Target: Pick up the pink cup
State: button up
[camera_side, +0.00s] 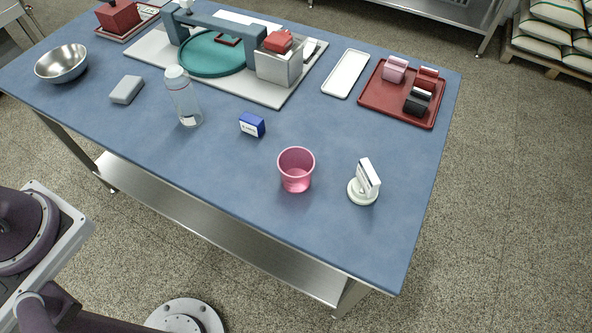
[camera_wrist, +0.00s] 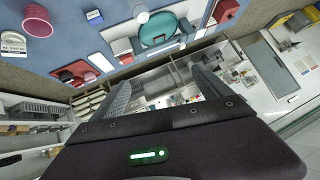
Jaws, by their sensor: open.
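The pink cup (camera_side: 296,171) stands upright on the blue tabletop (camera_side: 225,165), near its front edge, with its open mouth up. In the wrist view the pink cup (camera_wrist: 37,22) shows at the upper left corner, off to the side of the fingers. My gripper (camera_wrist: 161,76) is open in the wrist view, with nothing between its two fingers. It is apart from the cup and is not seen in the side view.
A white stand with a card (camera_side: 364,183) is right of the cup. A small blue box (camera_side: 252,125) and a clear bottle (camera_side: 184,98) are to its left. A red tray (camera_side: 372,97) with several small items and a teal round plate (camera_side: 210,55) lie farther back.

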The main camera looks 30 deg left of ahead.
jog(key=w+d+r+m+t+h, duration=0.1)
jog(key=w+d+r+m+t, duration=0.15)
jog(key=w, duration=0.55)
jog(key=m+g+h, duration=0.4)
jog(key=m+h, duration=0.5)
jog(key=h, duration=0.4)
send_over(296, 166)
jog(key=s+a, duration=0.4)
jog(key=s, duration=0.2)
notch_tip(296, 166, down, 38)
jog(key=shift+s+r, duration=0.1)
jog(key=shift+s, duration=0.05)
jog(key=x, duration=0.6)
jog(key=shift+d, duration=0.15)
jog(key=shift+w+d+f+n, duration=0.25)
jog(key=shift+d+f, duration=0.05)
jog(key=shift+r, duration=0.1)
jog(key=c, duration=1.4)
